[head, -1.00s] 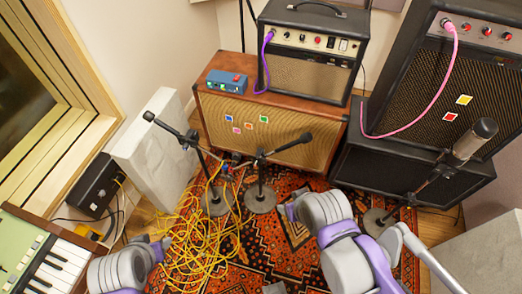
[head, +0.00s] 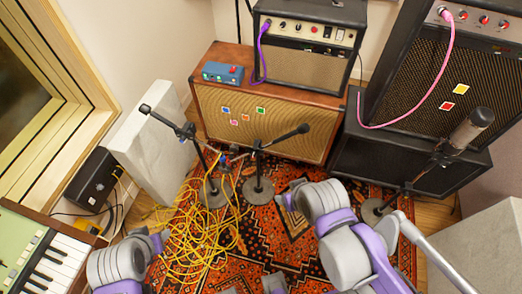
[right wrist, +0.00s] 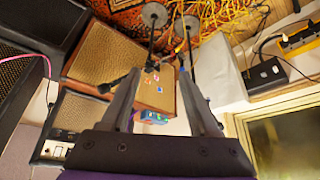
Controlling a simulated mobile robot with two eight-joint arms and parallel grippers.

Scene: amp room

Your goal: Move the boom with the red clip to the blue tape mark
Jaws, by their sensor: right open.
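Two mic stands stand on the rug in front of the brown cabinet. In the head view the left boom (head: 168,123) slopes up to the left. The right boom (head: 280,141) slopes up to the right. Small red and blue bits show near the right boom's low end; I cannot tell which boom bears a red clip. A blue mark (head: 225,110) sits among coloured squares on the cabinet cloth. My right gripper (right wrist: 160,78) is open and empty in the right wrist view, with the stands and cabinet beyond its fingers. My left gripper does not show; only the left arm does.
Yellow cables (head: 195,240) lie tangled on the patterned rug (head: 285,240). A third stand holds a large microphone (head: 470,128) at right, before black amps (head: 405,160). A keyboard (head: 50,265) and a pale panel (head: 155,145) are at left. Open rug is limited.

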